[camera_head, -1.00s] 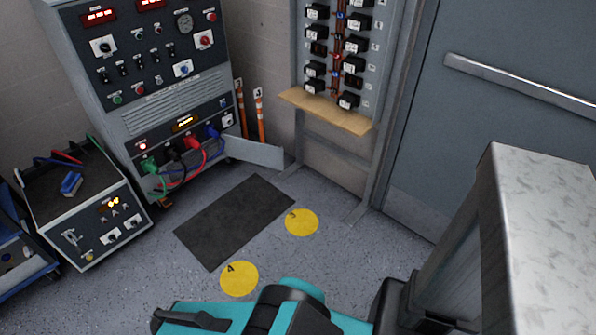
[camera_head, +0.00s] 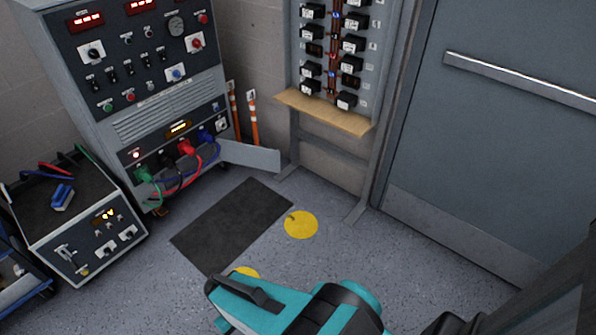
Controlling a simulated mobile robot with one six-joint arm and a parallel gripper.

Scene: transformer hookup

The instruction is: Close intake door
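The intake door (camera_head: 250,156) is a small grey flap at the lower right of the tall grey control cabinet (camera_head: 62,62). It stands open, swung out to the right of the cable bay. Green, black, red and blue plugs sit in the bay beside it, with the red plug (camera_head: 186,147) near the middle and the blue plug (camera_head: 206,137) nearest the door. Their cables hang in loops below. My teal and black arm crosses the bottom of the view, well apart from the door. My gripper's fingertips do not show.
A dark mat (camera_head: 230,225) lies before the cabinet, with yellow floor discs, one at its right (camera_head: 301,225). A low test unit (camera_head: 85,225) stands at left. A breaker rack with a wooden shelf (camera_head: 325,111) stands right of the door. Floor between is clear.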

